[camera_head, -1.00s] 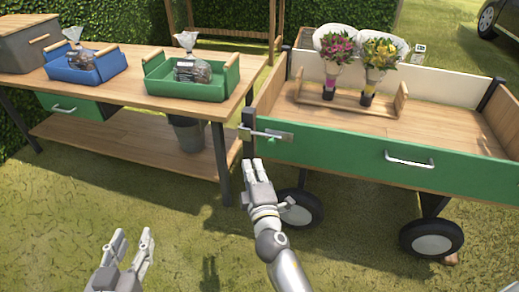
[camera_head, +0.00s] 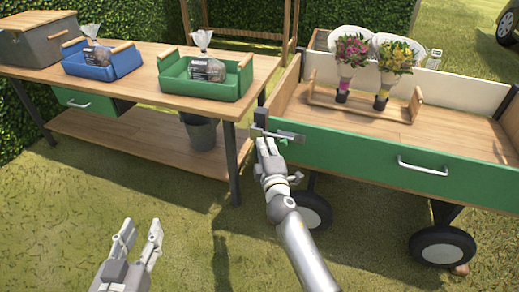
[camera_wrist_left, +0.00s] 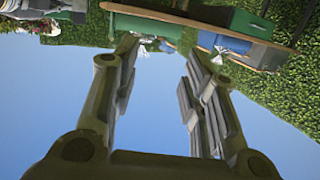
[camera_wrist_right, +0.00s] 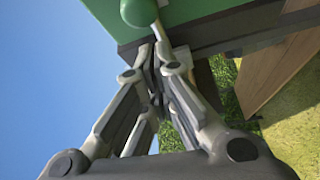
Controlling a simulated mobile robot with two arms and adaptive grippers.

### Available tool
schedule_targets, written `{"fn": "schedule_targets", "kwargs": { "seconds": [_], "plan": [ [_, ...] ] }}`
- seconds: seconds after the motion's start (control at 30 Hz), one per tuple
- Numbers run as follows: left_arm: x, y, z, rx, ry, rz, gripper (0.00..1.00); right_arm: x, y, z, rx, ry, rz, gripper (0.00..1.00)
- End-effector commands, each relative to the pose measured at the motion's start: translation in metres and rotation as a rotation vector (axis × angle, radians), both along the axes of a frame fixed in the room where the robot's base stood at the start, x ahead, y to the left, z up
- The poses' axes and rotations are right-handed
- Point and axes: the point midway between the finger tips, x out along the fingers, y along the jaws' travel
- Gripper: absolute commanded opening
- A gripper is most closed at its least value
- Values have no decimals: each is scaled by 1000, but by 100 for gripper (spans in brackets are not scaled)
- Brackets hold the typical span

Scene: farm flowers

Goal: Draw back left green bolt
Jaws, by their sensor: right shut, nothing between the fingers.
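The bolt (camera_head: 288,136) is a grey metal bar at the left end of the cart's green front panel (camera_head: 360,158), by the dark corner post. My right gripper (camera_head: 266,145) is just below and left of it, fingers together and empty. In the right wrist view a green knob (camera_wrist_right: 138,12) on a pale rod stands just beyond the right fingertips (camera_wrist_right: 158,62). Whether they touch the rod is unclear. My left gripper (camera_head: 142,230) is open and empty over the grass, its fingers apart in the left wrist view (camera_wrist_left: 160,65).
A wooden table (camera_head: 140,85) with a blue tray (camera_head: 103,68) and a green tray (camera_head: 206,88) stands left of the cart. The cart holds a wooden rack (camera_head: 340,108) with two bouquets. A metal handle (camera_head: 423,166) sits further right on the green panel.

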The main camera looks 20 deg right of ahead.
Motion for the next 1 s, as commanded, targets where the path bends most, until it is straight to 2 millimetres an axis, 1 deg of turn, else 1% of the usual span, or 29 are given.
{"fn": "schedule_targets", "kwargs": {
  "seconds": [0.1, 0.2, 0.53, 0.63, 0.8, 0.9, 1.0],
  "plan": [
    [-2, 1, -5, 9, 33, 2, 40, -5, -9, 0, 1, -2, 2, 0],
    [-3, 2, -8, 12, 46, 3, 40, -7, -13, 0, 2, -4, 3, 0],
    [-3, 2, -9, 13, 51, 4, 40, -7, -14, -1, 3, -4, 3, 0],
    [-4, 3, -11, 17, 68, 5, 40, -10, -18, 0, 2, -3, 2, 0],
    [-14, 9, -33, 47, 193, 13, 40, -21, -35, 0, 1, -2, 0, 0],
    [-20, 12, -44, 61, 254, 16, 40, -26, -42, 0, 1, -1, 2, 0],
    [-24, 14, -50, 69, 287, 18, 40, -29, -47, 0, 2, -3, 2, 0]
  ]
}}
